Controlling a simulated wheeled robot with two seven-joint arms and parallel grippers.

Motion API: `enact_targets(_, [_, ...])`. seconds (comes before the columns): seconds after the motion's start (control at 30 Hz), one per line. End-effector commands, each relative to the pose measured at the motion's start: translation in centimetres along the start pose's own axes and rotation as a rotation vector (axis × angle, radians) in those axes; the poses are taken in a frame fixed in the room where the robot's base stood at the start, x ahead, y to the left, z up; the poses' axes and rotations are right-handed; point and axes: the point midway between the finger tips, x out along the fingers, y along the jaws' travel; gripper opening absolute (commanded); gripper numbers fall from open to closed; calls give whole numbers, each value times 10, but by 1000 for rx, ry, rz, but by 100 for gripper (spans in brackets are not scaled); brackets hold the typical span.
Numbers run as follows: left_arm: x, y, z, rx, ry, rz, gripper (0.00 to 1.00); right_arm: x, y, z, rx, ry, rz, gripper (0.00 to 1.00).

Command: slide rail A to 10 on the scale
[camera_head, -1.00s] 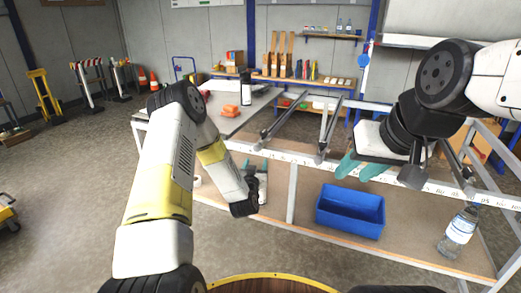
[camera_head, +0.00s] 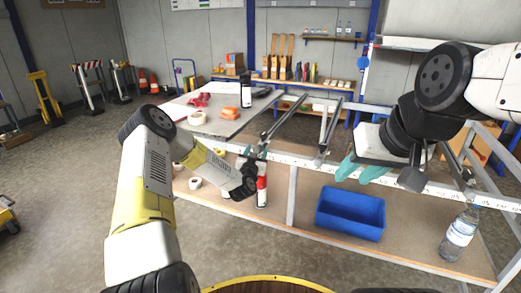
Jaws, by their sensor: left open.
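A white scale strip (camera_head: 405,183) runs along the front edge of the table frame; its figures are too small to read surely. Dark rails lie across the frame: a left rail (camera_head: 285,118) and a middle rail (camera_head: 328,128). I cannot read which is rail A. My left gripper (camera_head: 256,153) is open at the front edge, close to the near end of the left rail; I cannot tell whether it touches. My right gripper (camera_head: 359,171) has its teal fingers apart and empty, in front of the strip, right of the middle rail's near end.
A grey board (camera_head: 215,122) left of the rails carries tape rolls, red and orange items and a black bottle (camera_head: 246,90). The lower shelf holds a blue crate (camera_head: 350,212), a water bottle (camera_head: 459,234), a spray can (camera_head: 262,188) and a tape roll (camera_head: 195,183).

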Motion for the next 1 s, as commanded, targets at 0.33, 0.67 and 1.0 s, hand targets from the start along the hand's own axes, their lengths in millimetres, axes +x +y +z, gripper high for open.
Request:
enact_targets(0.33, [1, 0, 0, 0, 0, 0, 32, 0, 0, 0, 0, 0, 0, 36])
enact_targets(0.67, [0, 0, 0, 0, 0, 0, 0, 0, 0, 0, 0, 0, 0, 36])
enact_targets(1.0, [0, 0, 0, 0, 0, 0, 0, 0, 0, 0, 0, 0, 0, 36])
